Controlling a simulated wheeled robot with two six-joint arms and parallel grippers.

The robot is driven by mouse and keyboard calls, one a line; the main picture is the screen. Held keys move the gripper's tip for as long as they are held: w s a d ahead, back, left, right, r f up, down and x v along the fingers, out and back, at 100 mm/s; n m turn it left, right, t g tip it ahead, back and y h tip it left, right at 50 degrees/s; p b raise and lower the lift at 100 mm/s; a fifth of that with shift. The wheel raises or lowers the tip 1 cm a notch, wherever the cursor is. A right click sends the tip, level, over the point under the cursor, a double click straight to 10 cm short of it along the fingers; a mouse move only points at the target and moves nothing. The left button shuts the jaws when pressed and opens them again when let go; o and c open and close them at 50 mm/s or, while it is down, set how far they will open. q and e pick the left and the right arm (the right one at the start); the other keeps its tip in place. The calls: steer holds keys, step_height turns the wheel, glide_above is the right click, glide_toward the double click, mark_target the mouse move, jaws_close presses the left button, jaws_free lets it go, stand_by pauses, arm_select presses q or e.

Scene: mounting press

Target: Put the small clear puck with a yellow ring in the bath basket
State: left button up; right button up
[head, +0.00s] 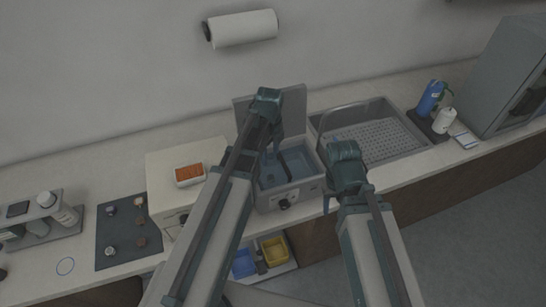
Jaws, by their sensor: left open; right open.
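The bath (295,192) is a grey box with its lid raised at the back, and bluish liquid shows inside. Its basket cannot be clearly made out behind my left arm. Several small pucks lie on a dark mat (124,263) at the left; they are too small to tell which is clear with a yellow ring. My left gripper (277,160) is open, over the bath's opening and partly hidden by its own arm. My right gripper (327,203) is open and empty by the bath's right front corner, mostly hidden by its arm.
A cream machine (160,164) with an orange-filled tray (190,174) stands left of the bath. A sink (384,111) with a grid lies to the right, with blue (429,98) and white bottles beyond. Blue and yellow bins (274,250) sit below the counter. A bottle rack stands far left.

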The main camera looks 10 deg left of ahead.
arm_select(q)
steer(key=s+d+n, duration=0.2)
steer(key=n, duration=0.1)
steer(key=s+d+n, duration=0.2)
steer(key=s, duration=0.1)
steer(key=s+d+n, duration=0.2)
steer(key=n, duration=0.1)
steer(key=shift+s+d+n+y, duration=0.2)
steer(key=shift+d+n+y, duration=0.05)
steer(key=shift+n+y, duration=0.05)
steer(key=s+d+n, duration=0.4)
steer(key=s+n, duration=0.3)
steer(key=n, duration=0.3)
steer(key=shift+s+d+y, duration=0.15)
steer(key=shift+y, duration=0.15)
steer(key=shift+f, duration=0.1)
arm_select(e)
steer(key=shift+f, duration=0.15)
